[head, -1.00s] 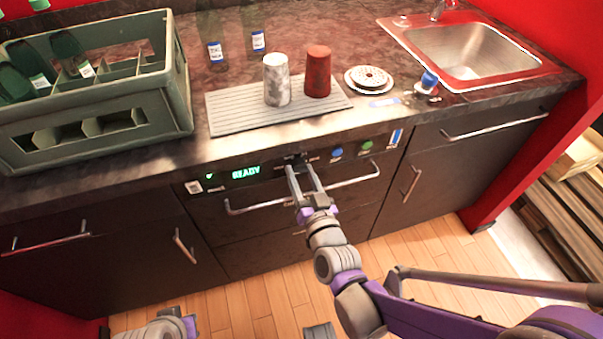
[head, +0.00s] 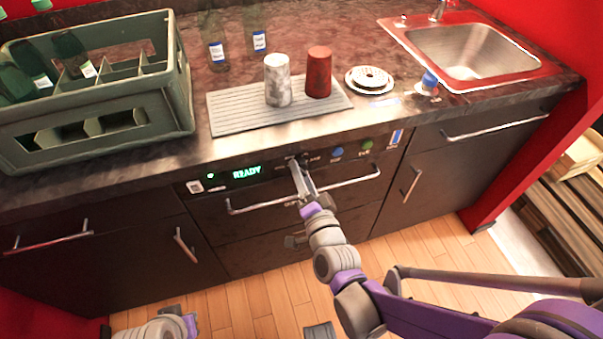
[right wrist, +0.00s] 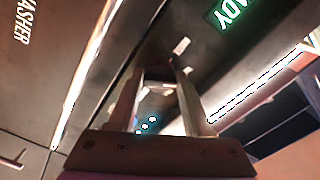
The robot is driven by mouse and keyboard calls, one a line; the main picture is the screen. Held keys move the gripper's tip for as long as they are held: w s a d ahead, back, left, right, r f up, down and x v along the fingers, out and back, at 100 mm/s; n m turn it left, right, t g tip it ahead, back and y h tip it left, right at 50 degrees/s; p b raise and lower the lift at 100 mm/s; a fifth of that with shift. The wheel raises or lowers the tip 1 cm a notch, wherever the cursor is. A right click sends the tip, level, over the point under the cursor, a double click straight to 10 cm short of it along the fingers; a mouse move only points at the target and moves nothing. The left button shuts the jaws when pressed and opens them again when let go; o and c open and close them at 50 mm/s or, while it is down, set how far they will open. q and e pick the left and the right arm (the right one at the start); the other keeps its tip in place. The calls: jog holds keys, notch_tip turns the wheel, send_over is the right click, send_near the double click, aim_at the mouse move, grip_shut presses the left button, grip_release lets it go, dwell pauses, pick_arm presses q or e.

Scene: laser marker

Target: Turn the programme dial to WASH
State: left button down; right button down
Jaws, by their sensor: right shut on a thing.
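The programme dial (head: 304,159) is a small dark knob on the dishwasher's front panel, right of the green READY display (head: 246,172). My right gripper (head: 297,164) reaches up to it from below, its fingers nearly overlapping in the head view. In the right wrist view the two fingers (right wrist: 160,84) stand on either side of a dark shape at the panel, shut on the dial. The dial's pointer and the label it points at are hidden or too small to read.
A long handle (head: 258,206) runs just below the panel, close to my right gripper. Blue (head: 337,152) and green (head: 367,145) buttons sit right of the dial. Above, the counter holds a green crate (head: 163,108), a ribbed mat (head: 225,117) with two cups, and a sink (head: 470,50).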

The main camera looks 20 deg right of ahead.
dwell(0.5)
jog(key=shift+c, duration=1.6)
grip_release()
jog(key=s+p, duration=0.1)
jog(key=s, duration=1)
jog(key=shift+d, duration=0.2)
jog(key=shift+w, duration=0.1)
